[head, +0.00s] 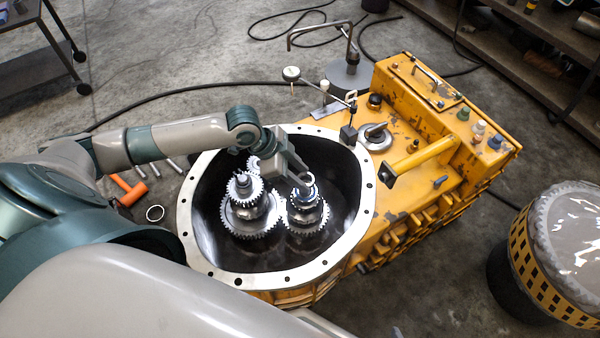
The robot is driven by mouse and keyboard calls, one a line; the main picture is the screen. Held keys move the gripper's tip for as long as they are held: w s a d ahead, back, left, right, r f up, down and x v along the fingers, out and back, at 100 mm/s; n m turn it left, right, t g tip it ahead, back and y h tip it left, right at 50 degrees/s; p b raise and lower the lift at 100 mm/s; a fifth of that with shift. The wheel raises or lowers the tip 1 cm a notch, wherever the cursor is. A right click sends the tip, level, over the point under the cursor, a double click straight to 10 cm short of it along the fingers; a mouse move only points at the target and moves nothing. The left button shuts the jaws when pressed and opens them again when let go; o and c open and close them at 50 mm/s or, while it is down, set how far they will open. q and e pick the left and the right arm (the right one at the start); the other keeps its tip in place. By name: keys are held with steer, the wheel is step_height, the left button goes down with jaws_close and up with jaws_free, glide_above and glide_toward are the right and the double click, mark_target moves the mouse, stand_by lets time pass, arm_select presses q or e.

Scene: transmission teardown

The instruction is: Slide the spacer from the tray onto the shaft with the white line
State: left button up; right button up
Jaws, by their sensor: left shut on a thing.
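My left gripper (299,179) reaches in from the left over the open round housing (366,206). It is shut on a small metal ring, which looks like the spacer (309,183), at the top of the right gear shaft (305,211). I cannot tell whether the ring is around the shaft or just above it. A second gear shaft (245,207) stands to the left, with a large gear low on it. The white line cannot be made out on any shaft. The tray is not clearly visible. My right gripper is not in view.
A dial indicator (291,73) on a stand and a lifting eye (375,137) sit beyond the opening. A yellow tube (418,157) lies to the right. A loose ring (155,213) and orange-handled tool (131,193) lie left of the housing.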

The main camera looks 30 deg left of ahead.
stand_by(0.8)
arm_select(q)
steer(key=shift+f+p, duration=0.2)
steer(key=shift+p, duration=0.35)
steer(key=shift+f, duration=0.35)
steer(key=shift+f+b, duration=0.55)
steer(key=shift+f, duration=0.9)
steer(key=shift+f, duration=0.35)
steer(key=o, duration=1.7)
steer(key=shift+c, duration=0.2)
